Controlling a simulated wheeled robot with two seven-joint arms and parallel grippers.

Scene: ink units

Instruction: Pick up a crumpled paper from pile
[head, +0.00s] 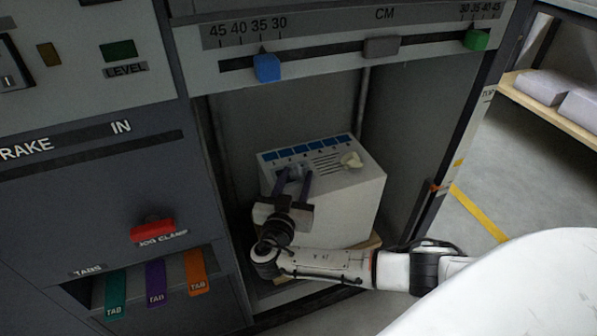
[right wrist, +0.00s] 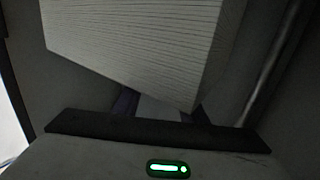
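A tall white pile of paper (head: 340,205) stands inside the open bay, with a row of blue squares and printed lines on its top sheet. A small off-white crumpled paper (head: 351,160) lies on top, toward the right. A second pale lump (head: 296,171) shows near my right fingertips, partly hidden by them. My right gripper (head: 294,175) is at the pile's front left top edge, its two dark fingers apart. The pile's layered side (right wrist: 150,45) fills the upper right wrist view and hides the fingertips there. My left gripper is not in view.
The bay's walls (head: 412,130) stand close on both sides. A slider rail with a blue slider (head: 267,67) crosses above. Colored tabs (head: 156,283) and a red jog clamp knob (head: 153,230) sit at left. A shelf with wrapped packs (head: 543,86) is at right.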

